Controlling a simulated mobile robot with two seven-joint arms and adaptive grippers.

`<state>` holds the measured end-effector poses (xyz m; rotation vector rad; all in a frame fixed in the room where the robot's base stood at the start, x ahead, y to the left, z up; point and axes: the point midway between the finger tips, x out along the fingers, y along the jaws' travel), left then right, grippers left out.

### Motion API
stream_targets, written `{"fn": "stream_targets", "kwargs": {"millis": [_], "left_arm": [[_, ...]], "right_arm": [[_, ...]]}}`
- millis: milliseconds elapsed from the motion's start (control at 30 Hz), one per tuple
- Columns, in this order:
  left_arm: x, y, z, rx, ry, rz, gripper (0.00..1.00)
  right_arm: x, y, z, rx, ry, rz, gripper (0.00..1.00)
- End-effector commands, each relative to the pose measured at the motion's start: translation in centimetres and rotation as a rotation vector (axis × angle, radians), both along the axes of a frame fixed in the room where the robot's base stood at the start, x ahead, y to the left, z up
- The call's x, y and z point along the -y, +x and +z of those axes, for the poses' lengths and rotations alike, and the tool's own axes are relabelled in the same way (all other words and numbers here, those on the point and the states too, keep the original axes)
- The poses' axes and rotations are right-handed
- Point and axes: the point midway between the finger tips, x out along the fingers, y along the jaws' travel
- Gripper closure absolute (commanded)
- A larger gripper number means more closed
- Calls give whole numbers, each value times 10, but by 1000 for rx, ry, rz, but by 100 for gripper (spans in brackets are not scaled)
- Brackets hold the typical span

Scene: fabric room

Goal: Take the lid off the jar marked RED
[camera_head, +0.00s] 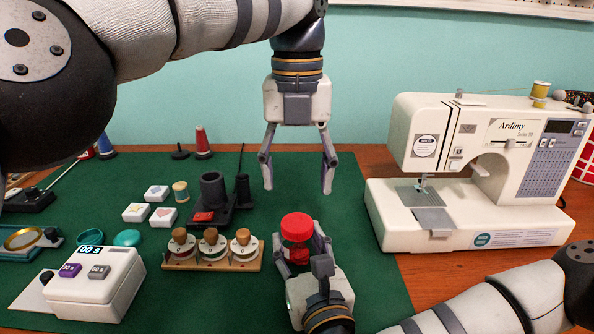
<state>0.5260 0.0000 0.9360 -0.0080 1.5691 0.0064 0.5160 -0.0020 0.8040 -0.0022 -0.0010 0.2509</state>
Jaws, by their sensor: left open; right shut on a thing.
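A small jar (296,254) with a wide, bright red lid (296,227) stands upright in the lower middle of the head view. My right gripper (299,246) comes from below and is shut on the jar, its fingers on either side beneath the lid. The lid is on the jar, and the fingers partly hide the jar body. I cannot read any marking on it. My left gripper (297,188) is open and empty, pointing down above the red lid, with a gap between fingertips and lid.
A wooden rack (210,265) with several wood-topped pots is left of the jar. A dark stand (212,192) is behind it. A white timer box (93,283) is at lower left. A sewing machine (480,170) is at right. The green mat (360,262) is clear between jar and machine.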

Motion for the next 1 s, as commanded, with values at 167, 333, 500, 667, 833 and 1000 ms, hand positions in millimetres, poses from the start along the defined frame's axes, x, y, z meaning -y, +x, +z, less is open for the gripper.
{"fn": "stream_targets", "kwargs": {"millis": [167,333,500,667,833,1000], "left_arm": [[-1,-1,-31,-6,2,-14,41],[-1,0,-62,-4,1,-11,41],[0,0,-77,-2,0,-10,41],[0,0,-78,-1,0,-10,41],[0,0,-78,-2,0,-9,61],[0,0,-78,-2,0,-9,91]], "right_arm": [[0,0,-1,-2,0,0,100],[0,0,-1,-2,0,1,100],[0,0,-1,-3,-1,1,100],[0,0,-1,-3,-1,1,100],[0,0,-1,-3,-1,1,100],[0,0,-1,-3,-1,1,100]]}}
